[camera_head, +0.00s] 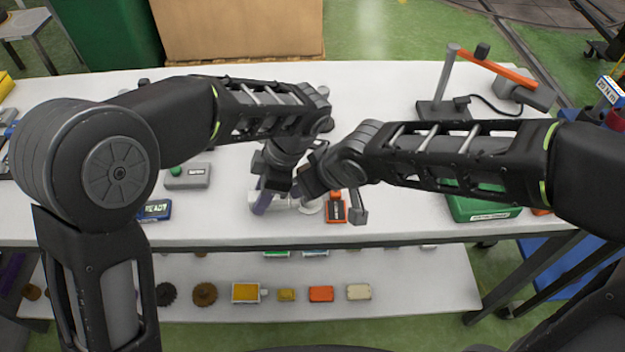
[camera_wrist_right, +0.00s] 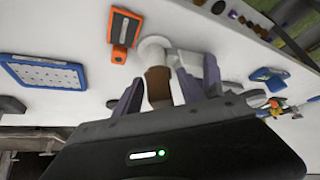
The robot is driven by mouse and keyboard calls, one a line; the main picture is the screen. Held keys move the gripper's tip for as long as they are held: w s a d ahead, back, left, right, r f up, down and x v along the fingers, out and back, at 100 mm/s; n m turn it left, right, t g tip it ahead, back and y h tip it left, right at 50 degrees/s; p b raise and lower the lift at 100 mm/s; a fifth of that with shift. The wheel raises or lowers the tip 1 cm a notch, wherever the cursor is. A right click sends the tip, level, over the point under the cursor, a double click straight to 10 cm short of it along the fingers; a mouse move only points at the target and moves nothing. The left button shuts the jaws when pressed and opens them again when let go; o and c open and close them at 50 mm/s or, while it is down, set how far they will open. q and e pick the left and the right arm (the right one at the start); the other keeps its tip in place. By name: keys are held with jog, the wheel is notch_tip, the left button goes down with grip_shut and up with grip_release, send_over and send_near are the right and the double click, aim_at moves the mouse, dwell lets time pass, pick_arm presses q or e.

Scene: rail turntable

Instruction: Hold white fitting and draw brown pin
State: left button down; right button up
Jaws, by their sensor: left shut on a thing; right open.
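The white fitting (camera_head: 281,204) is low over the front of the white table in the head view, partly hidden by my grippers. My left gripper (camera_head: 264,201) is shut on it, with a purple fingertip across its left part. In the right wrist view the fitting's white round end (camera_wrist_right: 154,47) shows beyond my right fingers. The brown pin (camera_wrist_right: 158,84) stands out from it toward my right wrist. My right gripper (camera_wrist_right: 157,93) is open, with a finger on each side of the pin. Whether either finger touches the pin is unclear. The pin is hidden in the head view.
An orange-framed block (camera_head: 336,210) lies close to the right of the grippers. A grey box with a green button (camera_head: 187,176), a blue READY display (camera_head: 155,210) and a green tray (camera_head: 484,208) are on the table. The front edge is near.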

jog(key=shift+c, duration=0.2)
grip_shut()
dwell(0.8)
dwell(1.1)
